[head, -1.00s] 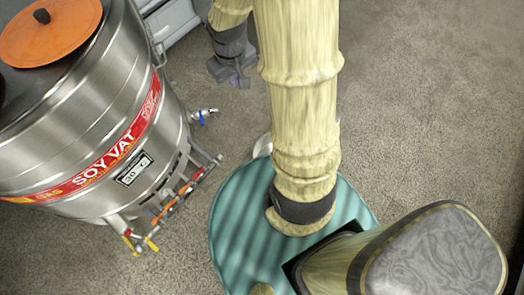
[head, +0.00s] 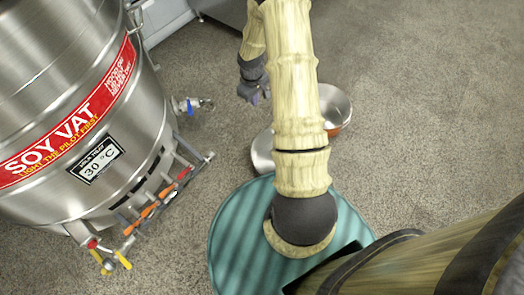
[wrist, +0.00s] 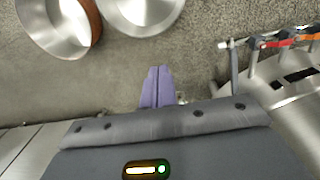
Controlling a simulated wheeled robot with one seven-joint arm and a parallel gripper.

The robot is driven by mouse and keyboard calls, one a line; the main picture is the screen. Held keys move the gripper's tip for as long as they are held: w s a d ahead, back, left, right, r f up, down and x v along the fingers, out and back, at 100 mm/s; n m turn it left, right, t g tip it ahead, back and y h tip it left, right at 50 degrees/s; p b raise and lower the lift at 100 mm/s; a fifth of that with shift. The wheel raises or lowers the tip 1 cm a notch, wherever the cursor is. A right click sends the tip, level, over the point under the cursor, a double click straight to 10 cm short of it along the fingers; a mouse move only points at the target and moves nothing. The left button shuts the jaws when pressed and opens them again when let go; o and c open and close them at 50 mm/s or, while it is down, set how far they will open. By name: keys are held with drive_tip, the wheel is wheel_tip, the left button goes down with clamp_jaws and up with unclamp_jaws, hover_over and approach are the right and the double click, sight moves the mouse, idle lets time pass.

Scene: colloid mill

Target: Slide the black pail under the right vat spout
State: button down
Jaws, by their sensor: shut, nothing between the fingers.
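I see no black pail in either view. The steel soy vat (head: 70,110) stands at the left in the head view, with a spout with a blue handle (head: 190,105) on its right side. More valves with orange, red and yellow handles (head: 150,210) sit low on its front. My gripper (head: 257,96) is to the right of the blue-handled spout, apart from it, partly hidden by its dark wrist. In the wrist view its purple fingers (wrist: 156,88) are together and empty above the floor.
A steel pan with an orange-brown outside (head: 335,105) is partly behind my arm; it also shows in the wrist view (wrist: 58,28). A shallow round steel piece (head: 262,152) is near it, also in the wrist view (wrist: 142,14). Floor at the right is clear.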

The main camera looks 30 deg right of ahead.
drive_tip(key=b, duration=1.4)
hover_over(262, 151)
drive_tip(key=s+d, duration=0.2)
drive_tip(key=s, duration=0.2)
wheel_tip(262, 151, down, 32)
drive_tip(key=shift+w+a+f+n+y, duration=0.1)
drive_tip(key=shift+w+a+n+y, duration=0.1)
drive_tip(key=shift+n+y, duration=0.15)
wheel_tip(262, 151, down, 11)
drive_tip(key=b, duration=0.6)
drive_tip(key=shift+r+b, duration=0.2)
drive_tip(key=shift+b, duration=0.15)
drive_tip(key=shift+w+a+r+b, duration=0.1)
drive_tip(key=shift+w+a+b, duration=0.1)
drive_tip(key=shift+w+b, duration=0.3)
drive_tip(key=shift+w+a+b, duration=0.2)
drive_tip(key=shift+w+b, duration=0.1)
drive_tip(key=shift+w, duration=0.35)
drive_tip(key=shift+w+a+b, duration=0.25)
drive_tip(key=shift+w+b, duration=0.1)
drive_tip(key=shift+w, duration=0.2)
drive_tip(key=shift+w+a+r, duration=0.1)
drive_tip(key=shift+w+r, duration=0.05)
drive_tip(key=shift+r, duration=0.05)
